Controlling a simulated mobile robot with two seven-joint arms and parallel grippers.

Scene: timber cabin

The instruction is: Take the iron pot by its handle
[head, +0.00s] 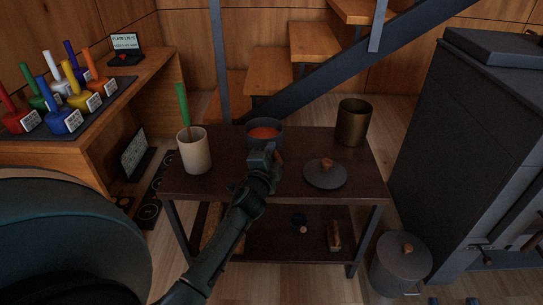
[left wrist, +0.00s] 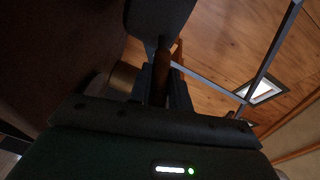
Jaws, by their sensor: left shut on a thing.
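The iron pot (head: 264,126) stands on the dark side table, with an orange-red content showing inside its rim. Its brown handle (head: 279,156) points toward me and is partly covered by my gripper. My left gripper (head: 264,158) is shut on this handle at the near side of the pot. In the left wrist view the dark pot (left wrist: 160,14) is at the top, and the brown handle (left wrist: 177,57) runs down between the fingers (left wrist: 164,88). My right gripper is in neither view.
On the table (head: 225,180) are a cream crock (head: 196,155) with a green-handled tool, a dark lid (head: 325,175) and a brass canister (head: 352,123). A lidded grey bin (head: 400,270) stands on the floor. A black stove (head: 460,130) is at right.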

